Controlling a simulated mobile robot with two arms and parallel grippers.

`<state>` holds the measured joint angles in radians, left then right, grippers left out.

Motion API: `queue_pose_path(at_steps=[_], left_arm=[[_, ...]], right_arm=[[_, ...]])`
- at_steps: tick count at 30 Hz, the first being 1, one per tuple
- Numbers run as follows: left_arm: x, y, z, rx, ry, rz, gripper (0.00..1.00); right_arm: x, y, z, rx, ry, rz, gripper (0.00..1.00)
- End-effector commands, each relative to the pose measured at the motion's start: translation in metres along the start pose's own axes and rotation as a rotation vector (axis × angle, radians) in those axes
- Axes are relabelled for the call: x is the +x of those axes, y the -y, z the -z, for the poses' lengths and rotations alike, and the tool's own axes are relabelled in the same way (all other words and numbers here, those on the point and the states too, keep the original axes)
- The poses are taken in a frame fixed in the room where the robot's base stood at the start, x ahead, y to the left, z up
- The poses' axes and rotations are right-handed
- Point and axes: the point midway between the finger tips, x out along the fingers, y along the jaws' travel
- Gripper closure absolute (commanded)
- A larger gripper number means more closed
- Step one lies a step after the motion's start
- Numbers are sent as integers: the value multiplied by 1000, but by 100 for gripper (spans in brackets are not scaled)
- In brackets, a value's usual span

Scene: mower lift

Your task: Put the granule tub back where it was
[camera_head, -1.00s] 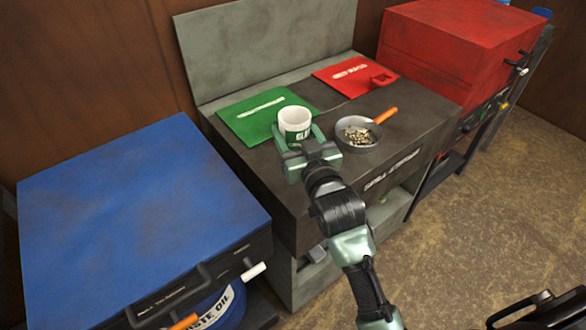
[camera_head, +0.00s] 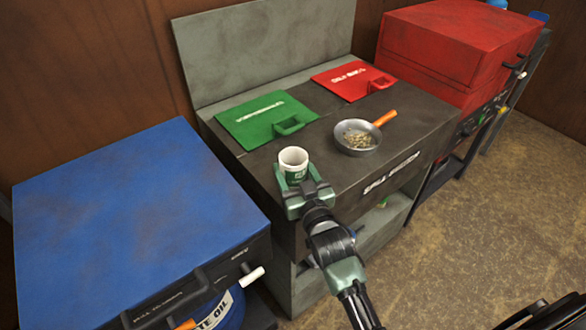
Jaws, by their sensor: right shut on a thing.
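The granule tub (camera_head: 293,160) is a small white tub with a green label and an open top. My right gripper (camera_head: 300,180) is shut on it, with its fingers at the tub's sides. The tub is upright at the front part of the dark bench top (camera_head: 345,185); I cannot tell whether it touches the surface. A green mat-like panel (camera_head: 262,112) with a handle lies behind the tub, apart from it. My left gripper is not in view.
A grey pan (camera_head: 357,138) with an orange handle holds pale granules, right of the tub. A red panel (camera_head: 345,82) lies at the back right. A blue cabinet (camera_head: 130,215) stands at left, a red chest (camera_head: 455,45) at right. Bench top between tub and pan is clear.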

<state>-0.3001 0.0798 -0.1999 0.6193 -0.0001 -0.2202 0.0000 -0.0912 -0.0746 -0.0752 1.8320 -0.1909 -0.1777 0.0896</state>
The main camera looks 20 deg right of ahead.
Motion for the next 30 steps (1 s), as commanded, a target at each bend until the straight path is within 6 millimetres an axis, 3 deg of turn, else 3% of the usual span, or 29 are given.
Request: queue_pose_path(at_steps=[3, 4, 6, 18, 23, 30], left_arm=[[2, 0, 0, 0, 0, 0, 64], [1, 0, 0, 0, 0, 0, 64], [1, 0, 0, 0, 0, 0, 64], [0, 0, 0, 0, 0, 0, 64], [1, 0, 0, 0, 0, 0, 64], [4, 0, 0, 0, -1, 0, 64]], right_arm=[[0, 0, -4, 0, 0, 0, 84], [0, 0, -3, 0, 1, 0, 36], [0, 0, -3, 0, 1, 0, 20], [-3, 0, 0, 0, 1, 0, 20], [-29, 0, -1, 0, 3, 1, 20], [-82, 0, -2, 0, 5, 0, 20]])
